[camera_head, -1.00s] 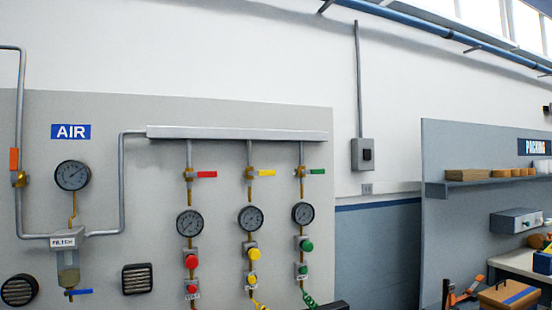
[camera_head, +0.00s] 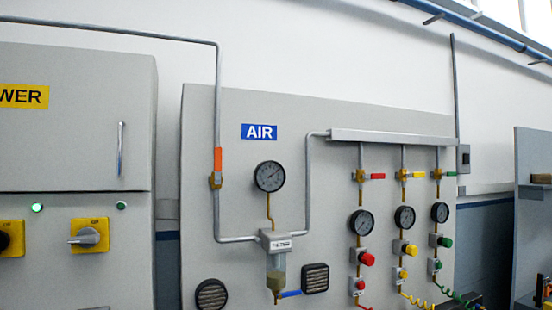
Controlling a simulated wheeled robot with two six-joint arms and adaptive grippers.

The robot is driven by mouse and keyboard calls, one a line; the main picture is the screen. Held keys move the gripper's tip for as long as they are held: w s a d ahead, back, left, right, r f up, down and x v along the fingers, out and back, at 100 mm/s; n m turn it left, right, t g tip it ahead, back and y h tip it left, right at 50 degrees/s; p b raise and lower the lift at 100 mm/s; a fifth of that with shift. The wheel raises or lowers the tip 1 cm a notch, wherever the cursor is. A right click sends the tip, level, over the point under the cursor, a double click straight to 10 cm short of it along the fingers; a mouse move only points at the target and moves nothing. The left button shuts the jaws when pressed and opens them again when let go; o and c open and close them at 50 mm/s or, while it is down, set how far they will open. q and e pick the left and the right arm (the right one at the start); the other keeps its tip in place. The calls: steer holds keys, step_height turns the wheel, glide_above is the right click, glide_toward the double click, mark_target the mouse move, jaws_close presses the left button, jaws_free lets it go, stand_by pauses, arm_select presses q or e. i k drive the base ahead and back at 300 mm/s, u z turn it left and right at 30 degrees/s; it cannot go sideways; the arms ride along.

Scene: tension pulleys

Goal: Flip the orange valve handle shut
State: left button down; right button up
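The orange valve handle (camera_head: 217,160) stands upright, in line with the vertical grey pipe (camera_head: 217,110) on the left part of the air panel. Its brass valve body (camera_head: 215,181) sits just below it on the same pipe. Neither of my grippers shows in the head view, so whether they are open or shut is hidden.
The panel also bears a large gauge (camera_head: 269,176), a filter bowl (camera_head: 276,262) with a blue handle (camera_head: 290,294), and red (camera_head: 377,176), yellow (camera_head: 416,174) and green (camera_head: 450,173) side handles. A grey power cabinet (camera_head: 75,120) stands to the left.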

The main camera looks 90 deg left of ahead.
mark_target(218, 151)
steer(key=k, duration=0.75)
steer(key=u, duration=1.4)
